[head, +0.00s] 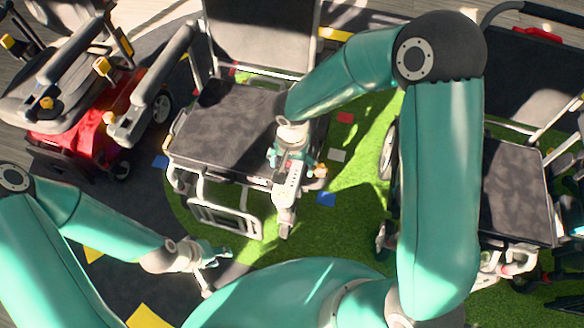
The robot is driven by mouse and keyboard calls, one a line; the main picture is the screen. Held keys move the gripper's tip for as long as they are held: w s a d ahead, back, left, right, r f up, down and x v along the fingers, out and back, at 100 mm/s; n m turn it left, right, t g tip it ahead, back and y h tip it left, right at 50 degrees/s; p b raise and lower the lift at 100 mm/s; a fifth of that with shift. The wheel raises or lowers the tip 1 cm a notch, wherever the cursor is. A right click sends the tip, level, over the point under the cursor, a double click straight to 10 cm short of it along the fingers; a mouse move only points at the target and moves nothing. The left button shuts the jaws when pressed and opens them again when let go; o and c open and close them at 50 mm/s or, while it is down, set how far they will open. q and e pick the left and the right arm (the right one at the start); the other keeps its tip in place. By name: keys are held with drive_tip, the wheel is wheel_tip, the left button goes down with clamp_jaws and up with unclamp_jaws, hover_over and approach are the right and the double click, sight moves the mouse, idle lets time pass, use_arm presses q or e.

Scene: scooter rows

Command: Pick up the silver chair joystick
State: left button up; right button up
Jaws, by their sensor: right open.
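A silver-framed wheelchair (228,128) with a dark seat and backrest stands in the middle. My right gripper (292,166) is open at the front right of its seat, around or just above a pale elongated part (289,186) that I cannot clearly tell apart from the gripper. A small orange-tan piece (320,170) shows just right of the gripper; I cannot tell whether it is the joystick. My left gripper (222,256) is low in front of the chair's footrest, apart from the seat; its finger opening is too small to judge.
A red scooter (72,138) with yellow knobs stands at the left. Another dark-seated wheelchair (515,195) stands at the right, partly behind my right arm. Green flooring (345,230) with coloured squares lies between the chairs.

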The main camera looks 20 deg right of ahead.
drive_tip(key=shift+f, duration=0.95)
drive_tip(key=c, duration=1.6)
drive_tip(key=shift+r, duration=0.1)
clamp_jaws()
drive_tip(key=shift+r, duration=0.1)
